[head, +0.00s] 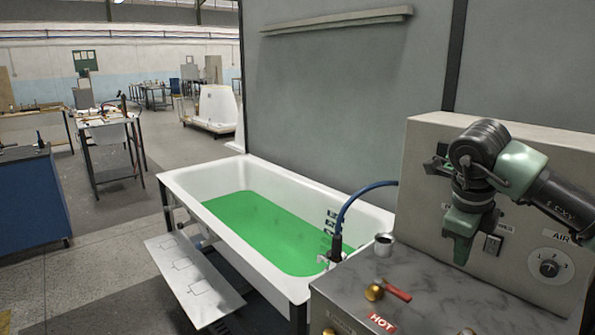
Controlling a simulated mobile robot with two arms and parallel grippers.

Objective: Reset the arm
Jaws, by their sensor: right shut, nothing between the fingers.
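My right gripper (460,248) is at the right of the head view, at the end of an arm that comes in from the right edge. It points down, is shut and empty, and hangs in front of the beige control panel (425,150), above the grey worktop (440,290). It looks apart from the worktop. My left gripper is out of view.
A white bathtub (180,178) with a green bottom stands at the centre. Grey panels (340,100) rise behind. Open floor (110,240) lies left.

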